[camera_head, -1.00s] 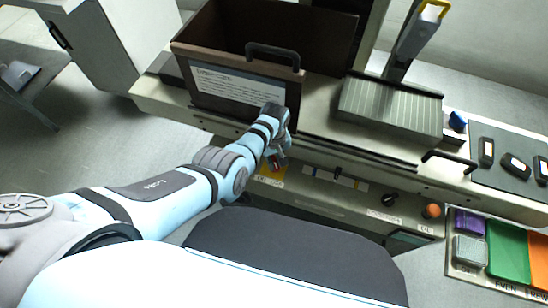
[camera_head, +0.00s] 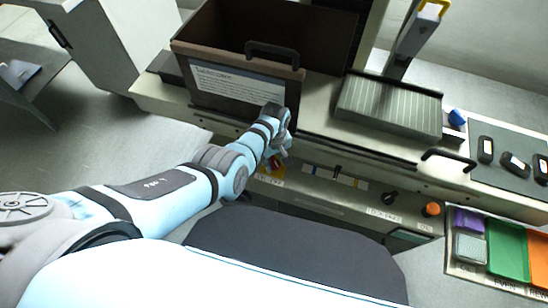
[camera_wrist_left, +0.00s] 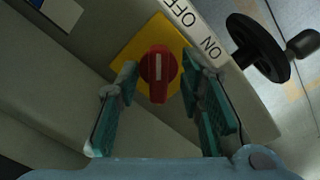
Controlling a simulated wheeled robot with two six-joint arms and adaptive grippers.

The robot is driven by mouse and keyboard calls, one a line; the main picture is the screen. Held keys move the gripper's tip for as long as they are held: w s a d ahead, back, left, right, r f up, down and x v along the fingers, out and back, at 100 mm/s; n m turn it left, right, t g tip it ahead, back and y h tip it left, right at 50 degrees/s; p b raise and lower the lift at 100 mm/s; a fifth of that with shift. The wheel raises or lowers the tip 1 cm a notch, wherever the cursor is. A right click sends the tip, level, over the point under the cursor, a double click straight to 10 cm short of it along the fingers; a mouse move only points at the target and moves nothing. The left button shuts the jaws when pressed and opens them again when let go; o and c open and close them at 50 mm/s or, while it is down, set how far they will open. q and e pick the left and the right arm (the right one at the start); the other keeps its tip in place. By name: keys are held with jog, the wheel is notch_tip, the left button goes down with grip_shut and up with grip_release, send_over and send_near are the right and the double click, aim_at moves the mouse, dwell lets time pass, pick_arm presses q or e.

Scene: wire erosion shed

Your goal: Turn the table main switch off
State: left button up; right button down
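The table main switch is a red rotary knob (camera_wrist_left: 158,80) with a white stripe, on a yellow plate (camera_wrist_left: 133,50). In the left wrist view the stripe runs nearly up and down. The labels OFF and ON are on the panel strip beside the plate. My left gripper (camera_wrist_left: 158,70) is open, its teal-padded fingers on either side of the knob, with small gaps showing. In the head view my left gripper (camera_head: 278,153) is at the table's front panel, below the brown bin, and largely hides the switch. My right gripper is not in view.
A black handwheel (camera_wrist_left: 258,48) with a crank knob is beside the switch. The brown bin (camera_head: 235,98) stands above my left wrist. Along the front panel are a black knob (camera_head: 389,198) and an orange button (camera_head: 431,209). Colored trays (camera_head: 507,249) are at the right.

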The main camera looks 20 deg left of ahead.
aim_at(274, 161)
pick_arm(q)
jog(key=shift+w+r, duration=0.1)
jog(key=shift+r, duration=0.05)
jog(key=shift+w+r, duration=0.1)
jog(key=shift+r, duration=0.15)
notch_tip(274, 161, up, 11)
jog(key=shift+r, duration=0.15)
dwell(0.4)
